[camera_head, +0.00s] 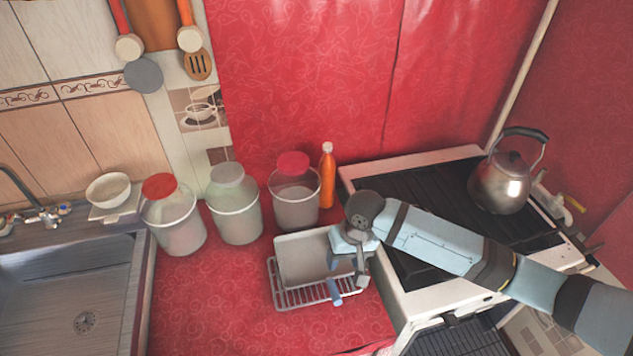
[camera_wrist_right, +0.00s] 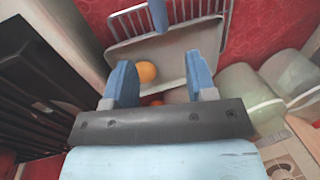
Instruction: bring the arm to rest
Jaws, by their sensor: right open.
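My right arm reaches in from the lower right of the head view, across the stove. My right gripper (camera_head: 347,265) is over the right part of a grey tray (camera_head: 298,258) that sits on a wire rack (camera_head: 290,297). In the right wrist view the gripper's two blue fingers (camera_wrist_right: 161,80) stand apart with nothing held between them. Beyond them lies a round orange thing (camera_wrist_right: 147,72) on the tray. A second orange patch is mostly hidden by the gripper. My left gripper is not in view.
Three lidded jars (camera_head: 235,218) and an orange bottle (camera_head: 327,178) stand behind the rack. The stove (camera_head: 420,285) with a kettle (camera_head: 500,185) is right. A sink (camera_head: 65,300) and a white bowl (camera_head: 107,190) are left. Red counter (camera_head: 210,310) is clear in front of the jars.

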